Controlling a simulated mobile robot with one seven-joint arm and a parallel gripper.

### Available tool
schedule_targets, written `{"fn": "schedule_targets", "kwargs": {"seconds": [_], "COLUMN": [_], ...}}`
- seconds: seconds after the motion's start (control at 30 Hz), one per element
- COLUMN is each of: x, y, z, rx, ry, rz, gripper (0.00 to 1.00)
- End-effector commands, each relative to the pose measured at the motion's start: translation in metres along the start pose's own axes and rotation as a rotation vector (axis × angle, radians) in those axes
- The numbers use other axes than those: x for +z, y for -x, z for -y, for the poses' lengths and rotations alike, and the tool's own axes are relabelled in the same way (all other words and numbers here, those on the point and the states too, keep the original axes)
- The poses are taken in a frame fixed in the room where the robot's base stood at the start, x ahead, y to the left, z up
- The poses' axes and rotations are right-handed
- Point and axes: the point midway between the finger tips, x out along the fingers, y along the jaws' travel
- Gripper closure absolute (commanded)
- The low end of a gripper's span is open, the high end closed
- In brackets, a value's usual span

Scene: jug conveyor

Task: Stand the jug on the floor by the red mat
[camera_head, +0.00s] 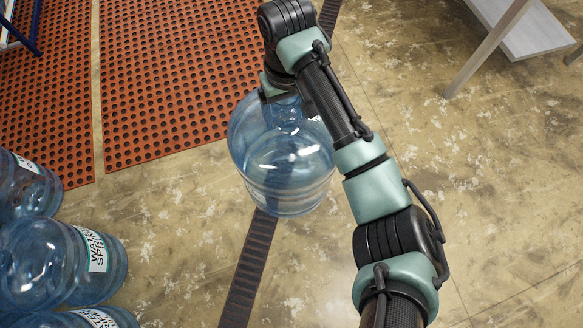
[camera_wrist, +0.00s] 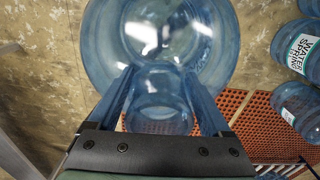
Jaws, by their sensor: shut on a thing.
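A clear blue water jug (camera_head: 288,165) is in the middle of the head view, beside the near right corner of the red perforated mat (camera_head: 165,70). In the wrist view the jug (camera_wrist: 160,35) fills the top centre. My gripper (camera_wrist: 160,100) is shut on the jug, with a finger on each side of its narrower part. In the head view my wrist covers the top of the jug, and the fingers are mostly hidden. I cannot tell whether the jug's base touches the floor.
A dark strip (camera_head: 248,268) runs along the floor under the held jug. A table with a light grey shelf (camera_head: 525,30) is at the upper right. The concrete floor (camera_head: 500,190) on the right is clear.

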Motion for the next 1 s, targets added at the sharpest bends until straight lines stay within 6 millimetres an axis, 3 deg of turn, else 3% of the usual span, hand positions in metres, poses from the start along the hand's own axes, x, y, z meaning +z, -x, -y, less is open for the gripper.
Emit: {"fn": "schedule_targets", "kwargs": {"seconds": [0.03,0.2,1.0], "x": [0.003,0.011,0.020], "y": [-0.025,-0.063,-0.152], "z": [0.000,-0.004,-0.007], "rx": [-0.004,0.001,0.009], "ry": [-0.012,-0.044,-0.065], "rz": [-0.001,-0.006,-0.009], "gripper": [1.00,1.00,1.00]}}
